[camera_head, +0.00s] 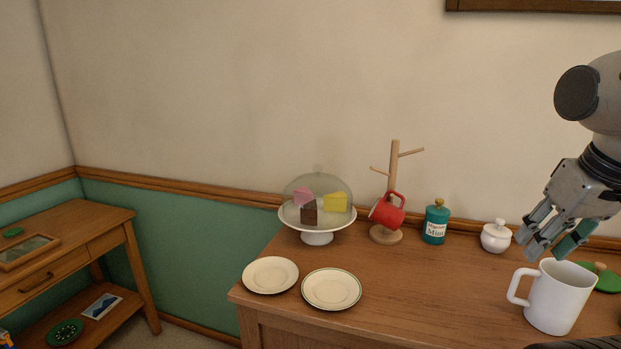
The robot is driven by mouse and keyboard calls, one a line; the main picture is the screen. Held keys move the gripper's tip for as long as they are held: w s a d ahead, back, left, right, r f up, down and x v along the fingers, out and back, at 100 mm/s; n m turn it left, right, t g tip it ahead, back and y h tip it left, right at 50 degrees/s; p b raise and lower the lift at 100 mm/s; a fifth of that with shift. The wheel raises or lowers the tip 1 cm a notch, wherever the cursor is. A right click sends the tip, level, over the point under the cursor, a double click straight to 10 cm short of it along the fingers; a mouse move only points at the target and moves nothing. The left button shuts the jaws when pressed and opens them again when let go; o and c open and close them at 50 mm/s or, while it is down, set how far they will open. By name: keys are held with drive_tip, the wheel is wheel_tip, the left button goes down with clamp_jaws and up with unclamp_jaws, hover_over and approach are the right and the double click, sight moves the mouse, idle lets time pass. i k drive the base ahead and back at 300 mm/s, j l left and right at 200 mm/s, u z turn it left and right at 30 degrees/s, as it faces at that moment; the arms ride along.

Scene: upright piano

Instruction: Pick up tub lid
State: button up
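A flat green disc with a small brown knob (607,282), which looks like a lid, lies on the wooden top at the right edge. The white mug hides part of it, and I cannot tell for certain that it is the tub lid. My gripper (548,243) hangs above and behind the mug, pointing down and left, left of the green disc and apart from it. Its fingers look spread, with a teal part at the right one. No held object is clear. A teal jar (435,226) with a pale label and a knobbed top stands near the wall.
The large white mug (556,298) stands close below my gripper. A white lidded pot (496,237), a mug tree (394,155) with a red mug (387,212), and a domed cake stand (318,237) line the back. Two plates (270,275) lie at front left. The middle top is clear.

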sight(608, 281)
drive_tip(key=l+z, duration=0.35)
drive_tip(key=k+l+z, duration=0.1)
drive_tip(key=z, duration=0.25)
drive_tip(key=l+z, duration=0.4)
drive_tip(key=j, duration=0.1)
